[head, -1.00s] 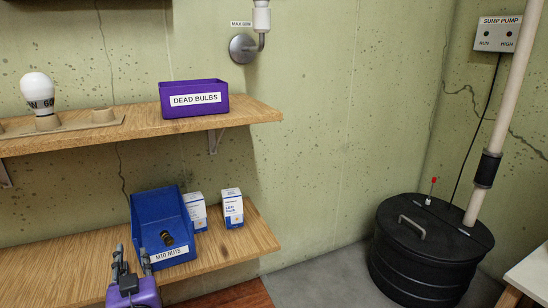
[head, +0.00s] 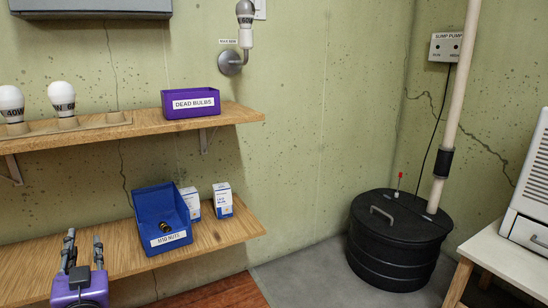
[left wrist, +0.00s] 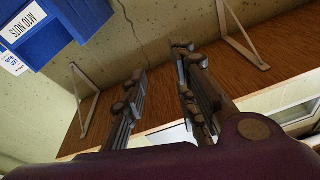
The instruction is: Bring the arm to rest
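My left gripper (head: 84,254) is at the lower left of the head view, in front of the lower shelf (head: 118,252) and left of the blue bin. Its two fingers point up and stand apart, with nothing between them. In the left wrist view the fingers (left wrist: 160,88) are also apart and empty, below the wooden underside of a shelf (left wrist: 240,62). My right gripper is not in view.
A blue bin labelled M10 NUTS (head: 152,208) and two small boxes (head: 222,201) stand on the lower shelf. The upper shelf (head: 140,124) holds bulbs (head: 61,96) and a purple DEAD BULBS bin (head: 191,103). A black sump lid (head: 400,218) and a white-topped table (head: 505,256) are at right.

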